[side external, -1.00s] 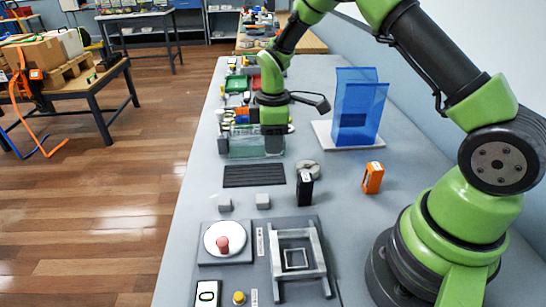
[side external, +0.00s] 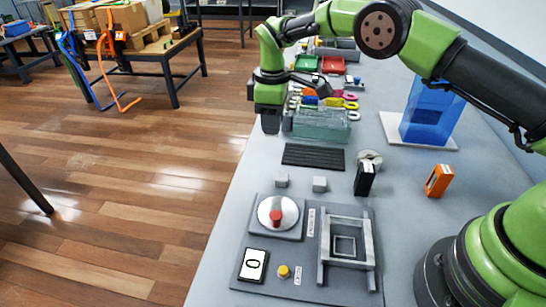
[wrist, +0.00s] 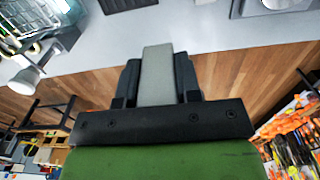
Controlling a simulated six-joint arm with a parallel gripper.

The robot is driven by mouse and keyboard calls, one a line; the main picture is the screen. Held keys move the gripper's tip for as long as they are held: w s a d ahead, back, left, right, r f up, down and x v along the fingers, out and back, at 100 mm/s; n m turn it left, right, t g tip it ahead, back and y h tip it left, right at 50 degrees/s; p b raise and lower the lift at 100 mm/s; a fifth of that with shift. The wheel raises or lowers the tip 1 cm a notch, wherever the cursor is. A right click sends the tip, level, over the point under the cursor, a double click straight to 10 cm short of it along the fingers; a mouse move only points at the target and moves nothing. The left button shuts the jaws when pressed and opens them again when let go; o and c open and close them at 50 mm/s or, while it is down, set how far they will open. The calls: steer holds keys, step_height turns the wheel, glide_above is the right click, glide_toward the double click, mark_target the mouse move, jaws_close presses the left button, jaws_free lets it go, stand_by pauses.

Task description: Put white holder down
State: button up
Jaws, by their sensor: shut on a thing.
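My gripper (wrist: 158,85) is shut on a pale grey-white slab (wrist: 157,75), which I take to be the white holder. It stands between the two dark fingers in the wrist view. In the side view my gripper (side external: 270,122) is at the left edge of the table, just left of the clear bin (side external: 321,125). The held piece cannot be made out there, and I cannot tell whether it touches anything.
The grey table (side external: 240,215) carries a black ridged mat (side external: 313,155), two small grey blocks, a black box (side external: 365,178) and an orange device (side external: 438,180). A blue stand (side external: 428,110) is at right. Wooden floor lies beyond the left edge.

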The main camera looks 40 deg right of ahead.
mark_target(273, 163)
step_height(273, 163, down, 8)
steer(key=shift+f, duration=0.2)
stand_by(0.3)
steer(key=o, duration=1)
steer(key=shift+f, duration=0.1)
